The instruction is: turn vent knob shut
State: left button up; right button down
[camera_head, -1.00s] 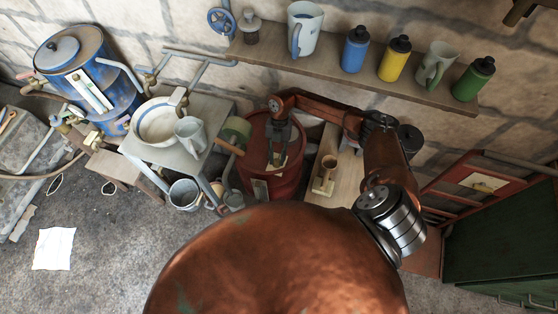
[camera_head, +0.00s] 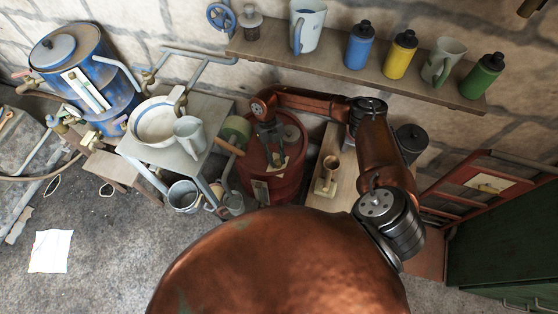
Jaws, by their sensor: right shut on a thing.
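A red drum (camera_head: 279,188) stands in the middle, below the wall shelf. My right gripper (camera_head: 272,154) reaches down onto its top from behind, at the end of my copper arm. Its fingers are close together over the drum lid and shut on a small part there, which looks to be the vent knob. The knob itself is hidden by the fingers, so its turn angle cannot be seen. A pale tag lies on the drum next to the fingertips. My left gripper is not in view.
A wooden bench (camera_head: 341,195) with a brass-coloured cup piece (camera_head: 329,172) stands right of the drum. A grey table (camera_head: 207,117) with a basin and a jug is at left. The shelf (camera_head: 370,76) above holds bottles and mugs.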

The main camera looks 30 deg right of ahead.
jog(key=shift+s+f, duration=0.2)
jog(key=shift+s, duration=0.2)
jog(key=c, duration=1.9)
grip_release()
jog(key=shift+r, duration=0.1)
jog(key=shift+o, duration=1.1)
jog(key=shift+w, duration=0.15)
jog(key=shift+w, duration=0.1)
jog(key=shift+r, duration=0.1)
